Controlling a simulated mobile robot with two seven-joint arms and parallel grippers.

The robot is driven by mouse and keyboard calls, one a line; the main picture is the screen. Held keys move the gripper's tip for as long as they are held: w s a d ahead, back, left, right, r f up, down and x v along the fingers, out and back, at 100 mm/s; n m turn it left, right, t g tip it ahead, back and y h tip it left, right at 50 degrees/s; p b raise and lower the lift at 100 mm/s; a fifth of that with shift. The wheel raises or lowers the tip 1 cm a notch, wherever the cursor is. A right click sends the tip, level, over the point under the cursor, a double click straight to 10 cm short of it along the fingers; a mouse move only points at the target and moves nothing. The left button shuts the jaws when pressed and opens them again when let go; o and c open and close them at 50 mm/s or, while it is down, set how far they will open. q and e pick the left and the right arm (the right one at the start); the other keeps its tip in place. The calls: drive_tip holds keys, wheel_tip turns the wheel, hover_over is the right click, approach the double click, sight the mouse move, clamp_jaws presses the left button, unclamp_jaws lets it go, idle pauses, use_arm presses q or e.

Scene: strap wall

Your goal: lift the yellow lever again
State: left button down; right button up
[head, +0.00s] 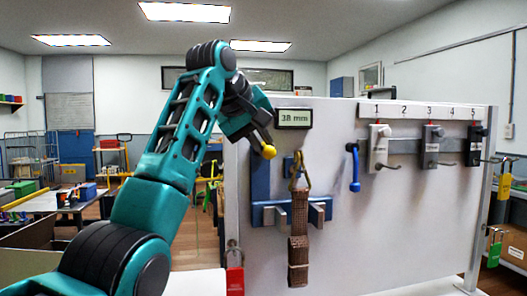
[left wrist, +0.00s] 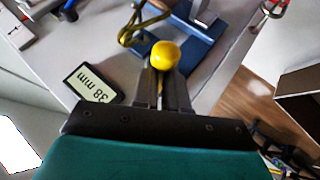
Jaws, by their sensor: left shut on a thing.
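The yellow lever shows as a round yellow knob (head: 268,151) at the upper left of the white wall panel, just above the blue bracket (head: 261,180). In the left wrist view the knob (left wrist: 165,55) sits at the fingertips. My left gripper (head: 261,137) is shut on the lever, its two fingers (left wrist: 163,86) close together at the knob. The lever's shaft is hidden by the gripper. A small display (head: 294,118) above reads 38 mm. My right gripper is in neither view.
A blue-handled lever (head: 354,168) hangs right of the strap.

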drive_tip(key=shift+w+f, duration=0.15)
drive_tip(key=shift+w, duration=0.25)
use_arm(q)
drive_tip(key=c, duration=1.4)
unclamp_jaws()
drive_tip(key=shift+d, duration=0.1)
drive_tip(key=shift+c, duration=0.2)
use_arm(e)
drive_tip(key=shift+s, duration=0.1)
use_arm(q)
drive_tip(key=shift+r, duration=0.1)
drive_tip(key=b+v, duration=0.3)
drive_tip(key=v, duration=0.9)
drive_tip(key=shift+a+r, duration=0.2)
drive_tip(key=shift+r, duration=0.15)
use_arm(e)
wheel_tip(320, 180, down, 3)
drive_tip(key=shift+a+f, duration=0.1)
